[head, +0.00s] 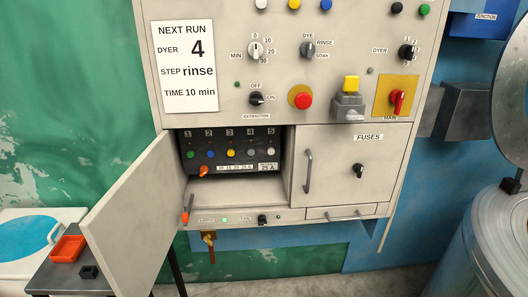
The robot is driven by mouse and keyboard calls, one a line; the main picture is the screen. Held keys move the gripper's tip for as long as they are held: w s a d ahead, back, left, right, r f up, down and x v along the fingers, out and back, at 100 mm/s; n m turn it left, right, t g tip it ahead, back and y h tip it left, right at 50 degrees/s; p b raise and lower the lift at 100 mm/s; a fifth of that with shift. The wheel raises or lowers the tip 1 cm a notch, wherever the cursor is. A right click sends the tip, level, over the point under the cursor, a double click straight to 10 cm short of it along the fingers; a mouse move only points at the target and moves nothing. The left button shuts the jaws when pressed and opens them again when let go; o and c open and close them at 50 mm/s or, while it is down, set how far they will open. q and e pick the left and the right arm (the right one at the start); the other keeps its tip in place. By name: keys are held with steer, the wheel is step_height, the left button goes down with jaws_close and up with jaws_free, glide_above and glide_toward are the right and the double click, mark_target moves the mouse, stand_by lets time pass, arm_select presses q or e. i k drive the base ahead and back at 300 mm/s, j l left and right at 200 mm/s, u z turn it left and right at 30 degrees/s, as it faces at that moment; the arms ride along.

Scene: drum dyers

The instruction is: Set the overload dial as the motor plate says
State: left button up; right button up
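An open compartment in the grey cabinet shows a dark panel (231,147) with positions numbered 1 to 5 and a coloured knob or button under each. Below them is a strip of small figures (235,168), too small to read surely, and a white label (268,167) that seems to read 25 A. An orange peg-like part (203,171) sits at the panel's lower left. I cannot tell which part is the overload dial, and I cannot make out a motor plate. Neither of my grippers is in view.
The compartment's door (135,215) stands open to the left. The fuses door (350,165) is shut. A red tray (67,248) and a small black block (89,272) lie on a side stand. A metal drum (495,240) stands at right.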

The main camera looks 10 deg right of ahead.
mark_target(204, 169)
steer(key=i+j+z, duration=0.1)
steer(key=i+j, duration=0.25)
steer(key=i, duration=0.15)
steer(key=i+j+z, duration=0.1)
steer(key=i+j, duration=0.25)
steer(key=i, duration=0.1)
